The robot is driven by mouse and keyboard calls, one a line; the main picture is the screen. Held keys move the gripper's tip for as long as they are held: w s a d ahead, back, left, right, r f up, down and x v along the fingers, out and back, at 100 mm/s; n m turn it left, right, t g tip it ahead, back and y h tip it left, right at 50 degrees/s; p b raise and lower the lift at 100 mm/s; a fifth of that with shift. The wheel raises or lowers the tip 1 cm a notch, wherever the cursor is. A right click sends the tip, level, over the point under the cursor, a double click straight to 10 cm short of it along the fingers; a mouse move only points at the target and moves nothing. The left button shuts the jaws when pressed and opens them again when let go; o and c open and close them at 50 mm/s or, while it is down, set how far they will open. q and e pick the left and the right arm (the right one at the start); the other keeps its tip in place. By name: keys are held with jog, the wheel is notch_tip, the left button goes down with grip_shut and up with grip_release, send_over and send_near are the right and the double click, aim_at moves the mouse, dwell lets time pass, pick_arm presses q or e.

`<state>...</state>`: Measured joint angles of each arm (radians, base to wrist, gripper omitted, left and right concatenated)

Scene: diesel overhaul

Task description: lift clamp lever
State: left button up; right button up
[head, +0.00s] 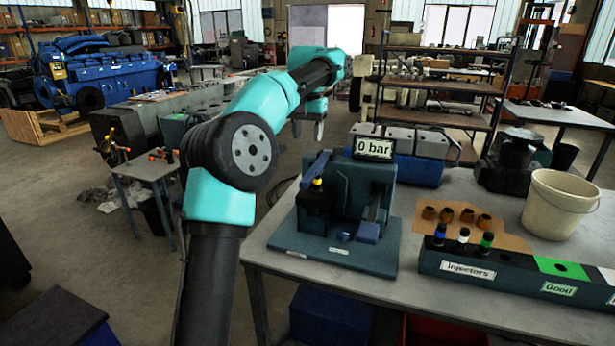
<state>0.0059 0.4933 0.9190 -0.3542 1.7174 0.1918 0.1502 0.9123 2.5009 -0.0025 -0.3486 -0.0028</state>
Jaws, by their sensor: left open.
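The test stand (362,185) is a dark blue-grey block on a flat base plate (330,246) on the bench, with a "0 bar" display (374,148) on top. A blue lever (315,168) slants upward on its left side, above a part with a yellow band (317,184) in a black holder (314,208). A second, dark lever (375,200) is on its right side, above a blue pad (368,232). I cannot tell for certain which is the clamp lever. My left gripper (308,130) points down, open and empty, behind and above the blue lever, apart from it.
An injector rack (470,269) holds several injectors at the front right, beside a green "Good" section (562,268). Several brass-coloured sleeves lie on a brown mat (430,240). A white bucket (562,204) stands at the right.

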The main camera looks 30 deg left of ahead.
aim_at(307, 176)
pick_arm(q)
notch_tip(307, 176, down, 14)
jog(key=shift+r, duration=0.25)
dwell(0.3)
grip_shut()
dwell(0.4)
